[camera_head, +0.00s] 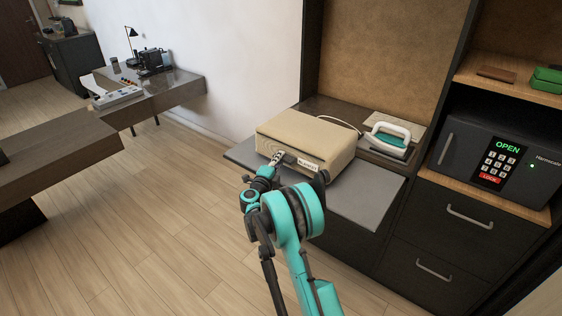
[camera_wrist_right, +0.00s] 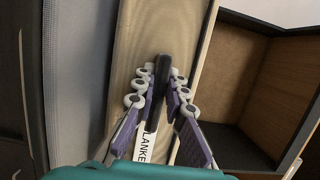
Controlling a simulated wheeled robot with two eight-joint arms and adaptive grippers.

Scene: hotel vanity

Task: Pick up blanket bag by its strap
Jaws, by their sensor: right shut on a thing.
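The beige blanket bag (camera_head: 305,135) lies flat on a grey pull-out shelf (camera_head: 365,200) with a white label (camera_head: 308,164) on its front face. My right gripper (camera_head: 277,157) is at the front face, left of the label. In the right wrist view my right gripper (camera_wrist_right: 158,78) is shut on the bag's dark strap (camera_wrist_right: 157,88), which runs between its fingers. The label (camera_wrist_right: 143,140), partly covered, shows beside the strap there. The bag appears to rest on the shelf. My left gripper is out of view.
A white-handled iron (camera_head: 390,135) stands right of the bag on the counter. A black safe (camera_head: 500,155) reading OPEN is farther right, above drawers with metal handles (camera_head: 468,217). A desk (camera_head: 150,95) is at the back left. Open wooden floor (camera_head: 150,210) lies left.

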